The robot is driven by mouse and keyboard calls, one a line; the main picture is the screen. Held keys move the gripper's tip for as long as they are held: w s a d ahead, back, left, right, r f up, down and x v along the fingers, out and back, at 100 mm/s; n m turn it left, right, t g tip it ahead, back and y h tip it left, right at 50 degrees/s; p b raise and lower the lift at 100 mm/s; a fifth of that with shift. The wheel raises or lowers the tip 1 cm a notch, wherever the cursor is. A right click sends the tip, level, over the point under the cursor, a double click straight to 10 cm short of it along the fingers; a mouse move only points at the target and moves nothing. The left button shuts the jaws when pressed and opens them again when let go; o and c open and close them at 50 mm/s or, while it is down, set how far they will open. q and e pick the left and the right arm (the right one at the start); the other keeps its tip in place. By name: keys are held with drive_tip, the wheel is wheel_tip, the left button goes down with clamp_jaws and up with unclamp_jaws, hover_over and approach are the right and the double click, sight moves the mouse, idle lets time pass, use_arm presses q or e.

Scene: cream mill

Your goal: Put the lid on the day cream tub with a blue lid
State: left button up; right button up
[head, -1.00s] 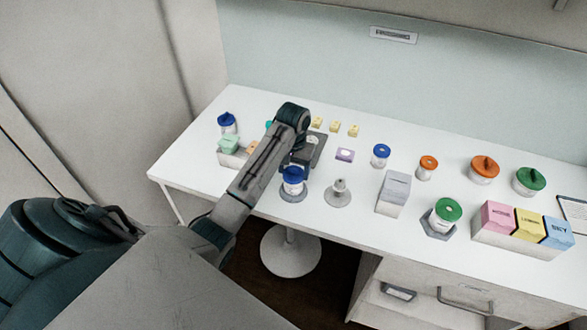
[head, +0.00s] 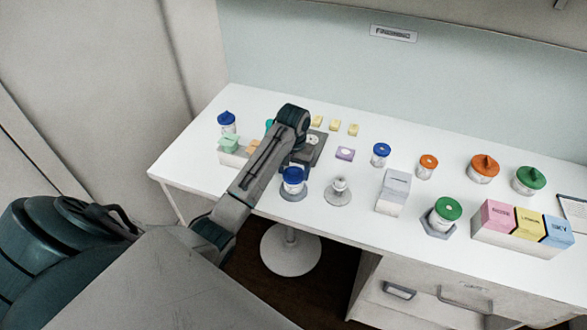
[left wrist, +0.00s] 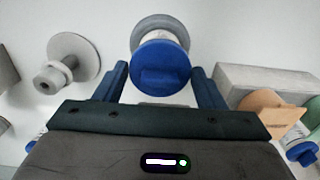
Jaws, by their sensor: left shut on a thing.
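My left gripper (left wrist: 158,78) is shut on a blue lid (left wrist: 160,68), which lies between its two fingers. In the head view the blue lid (head: 293,174) is at the top of a small white tub (head: 293,186). The tub stands on a round grey base (head: 292,196) near the table's front edge. In the left wrist view the lid covers most of the tub, and only a strip of its pale side shows. I cannot tell whether the lid is fully seated. The tub's label is not readable. My left forearm hides part of the table behind it. My right gripper is not in view.
A grey knobbed stand (head: 338,191) and a grey box (head: 393,189) stand to the right. Other blue-lidded tubs stand at the back left (head: 227,121) and behind the stand (head: 381,155). Orange- and green-lidded tubs are farther right.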

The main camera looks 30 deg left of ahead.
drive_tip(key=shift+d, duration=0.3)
use_arm(q)
drive_tip(key=shift+f, duration=0.15)
idle(0.4)
drive_tip(key=o, duration=1)
drive_tip(key=shift+o, duration=1.3)
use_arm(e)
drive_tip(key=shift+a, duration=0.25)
